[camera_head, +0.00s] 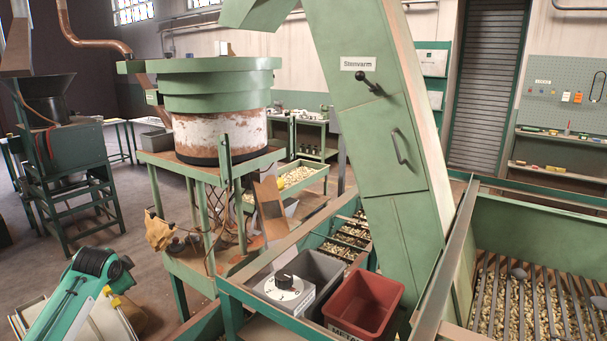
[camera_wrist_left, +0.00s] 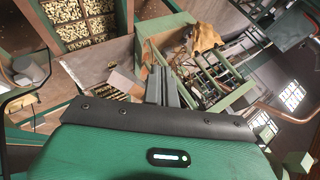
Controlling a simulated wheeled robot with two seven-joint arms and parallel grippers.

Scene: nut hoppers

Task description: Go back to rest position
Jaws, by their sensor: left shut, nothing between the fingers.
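My left gripper (camera_wrist_left: 163,78) shows in the left wrist view, with its two grey fingers together and nothing between them. It is in the air, apart from the things beyond it. Part of my green and black left arm shows at the lower left of the head view; the fingers cannot be made out there. My right gripper is in neither view.
A green machine stand with a round bowl (camera_head: 220,95) stands left of centre. A tall green conveyor housing (camera_head: 395,205) rises at centre right. A red bin (camera_head: 364,303), a grey bin (camera_head: 318,270) and a dial box (camera_head: 287,288) stand in front. Open floor lies at left.

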